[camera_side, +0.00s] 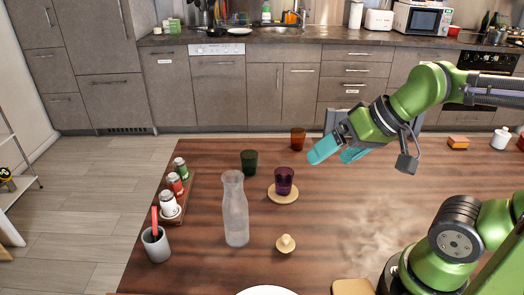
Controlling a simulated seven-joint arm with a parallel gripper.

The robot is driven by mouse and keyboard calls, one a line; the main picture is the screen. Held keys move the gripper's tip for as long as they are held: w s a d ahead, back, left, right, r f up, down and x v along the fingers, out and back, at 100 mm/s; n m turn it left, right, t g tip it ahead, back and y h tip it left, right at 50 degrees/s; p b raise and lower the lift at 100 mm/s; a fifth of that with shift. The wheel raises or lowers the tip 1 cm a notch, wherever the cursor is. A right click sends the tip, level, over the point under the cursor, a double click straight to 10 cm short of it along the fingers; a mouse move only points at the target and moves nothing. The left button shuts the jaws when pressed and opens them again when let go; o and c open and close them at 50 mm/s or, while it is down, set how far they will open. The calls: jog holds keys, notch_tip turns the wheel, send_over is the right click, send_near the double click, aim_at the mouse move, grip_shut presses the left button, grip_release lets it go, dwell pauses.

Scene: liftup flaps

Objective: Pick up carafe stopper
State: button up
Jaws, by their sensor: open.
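The carafe stopper (286,243) is a small pale wooden piece with a knob on a wider round base. It stands on the table just right of the glass carafe (235,212). The carafe is clear, upright and has no stopper in its neck. My gripper (338,153) has teal fingers that are apart, with nothing visible between them. It is above the table, up and to the right of the stopper and clear of it.
A purple cup (284,180) stands on a round wooden coaster (283,194) behind the stopper. Green (249,162) and orange (298,139) cups stand farther back. A spice tray (178,211) and grey mug (156,244) are left. The table (345,215) is clear right of the stopper.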

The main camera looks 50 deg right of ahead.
dwell(0.3)
jog(key=c, duration=0.6)
jog(key=n+g+h, duration=0.2)
jog(key=n+g, duration=0.2)
jog(key=g, duration=0.3)
send_over(286, 237)
notch_tip(286, 237, down, 7)
jog(key=f, duration=1)
jog(key=shift+s+d+f, duration=0.15)
jog(key=shift+s+f, duration=0.1)
jog(key=shift+w+f, duration=0.15)
jog(key=shift+f, duration=1.35)
jog(key=shift+w+f, duration=0.1)
jog(key=shift+f, duration=1.4)
